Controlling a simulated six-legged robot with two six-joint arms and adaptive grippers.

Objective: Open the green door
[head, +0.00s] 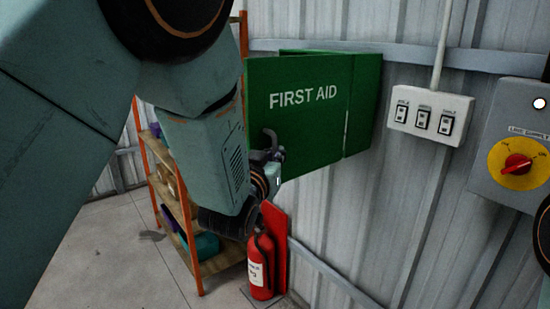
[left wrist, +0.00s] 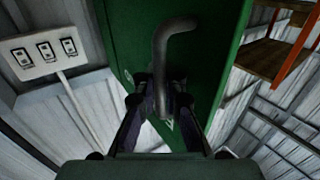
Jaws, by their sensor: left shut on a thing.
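The green door (head: 297,110) with white "FIRST AID" lettering is the front of a green cabinet (head: 364,105) on the corrugated wall. A dark grey curved handle (head: 269,141) stands out from the door's lower left part. My left gripper (head: 266,172) is at this handle, partly hidden by my own arm. In the left wrist view the handle (left wrist: 163,60) runs down between the fingers of my left gripper (left wrist: 159,100), which is shut on it. The green door (left wrist: 208,50) lies behind it. My right gripper is out of view.
A red fire extinguisher (head: 261,265) stands just below the cabinet. An orange-framed shelf (head: 186,235) is behind my left arm. A white switch box (head: 431,114) and a grey panel with a red-and-yellow rotary switch (head: 516,163) are on the wall to the right.

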